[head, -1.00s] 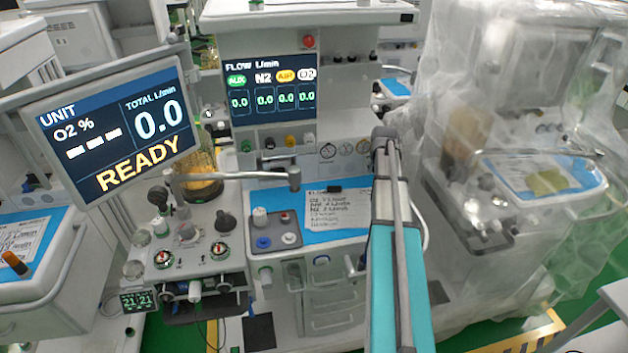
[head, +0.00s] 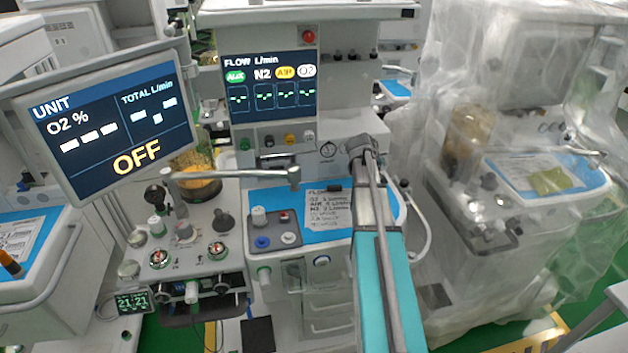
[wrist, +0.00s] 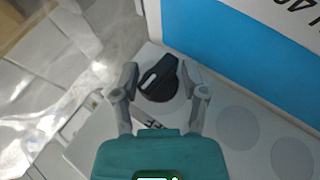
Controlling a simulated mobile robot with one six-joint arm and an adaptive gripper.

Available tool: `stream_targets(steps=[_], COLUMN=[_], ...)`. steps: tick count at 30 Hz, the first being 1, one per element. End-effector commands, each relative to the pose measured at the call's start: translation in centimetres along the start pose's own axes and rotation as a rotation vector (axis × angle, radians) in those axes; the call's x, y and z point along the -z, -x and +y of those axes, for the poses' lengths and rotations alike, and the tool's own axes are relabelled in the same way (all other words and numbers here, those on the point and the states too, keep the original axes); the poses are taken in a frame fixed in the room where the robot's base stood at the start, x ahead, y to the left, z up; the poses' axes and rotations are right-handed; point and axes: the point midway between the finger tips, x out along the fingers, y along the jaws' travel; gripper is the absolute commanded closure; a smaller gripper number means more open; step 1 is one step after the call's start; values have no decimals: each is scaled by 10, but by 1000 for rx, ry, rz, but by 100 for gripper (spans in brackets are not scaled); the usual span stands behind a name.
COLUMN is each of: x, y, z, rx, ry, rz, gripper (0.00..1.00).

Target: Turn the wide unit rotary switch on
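In the wrist view, a black rotary switch (wrist: 158,82) with a white mark sits on a pale panel. Its raised grip lies slantwise, from upper right to lower left. My gripper (wrist: 160,70) has its two grey fingers spread on either side of the switch; I cannot tell whether either touches it. Part of a label ending in "FF" shows below the switch, partly covered by my gripper. In the head view, the tilted unit screen (head: 108,125) reads "OFF", with dashes for values. My arm hides the switch and gripper there.
The flow screen (head: 268,85) shows dashes. A blue mat (head: 262,197) with a written card (head: 328,207) lies on the worktop left of my arm. A plastic-draped cart (head: 520,230) stands close on the right. Beside the switch is a blue surface (wrist: 235,60).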

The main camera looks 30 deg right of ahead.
Motion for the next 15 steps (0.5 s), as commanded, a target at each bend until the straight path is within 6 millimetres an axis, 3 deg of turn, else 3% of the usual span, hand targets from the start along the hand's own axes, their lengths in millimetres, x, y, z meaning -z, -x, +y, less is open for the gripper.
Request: stream_targets(steps=[15], x=[0], y=[58], z=[3], rx=[4], ry=[-1], rz=[0], gripper=[46])
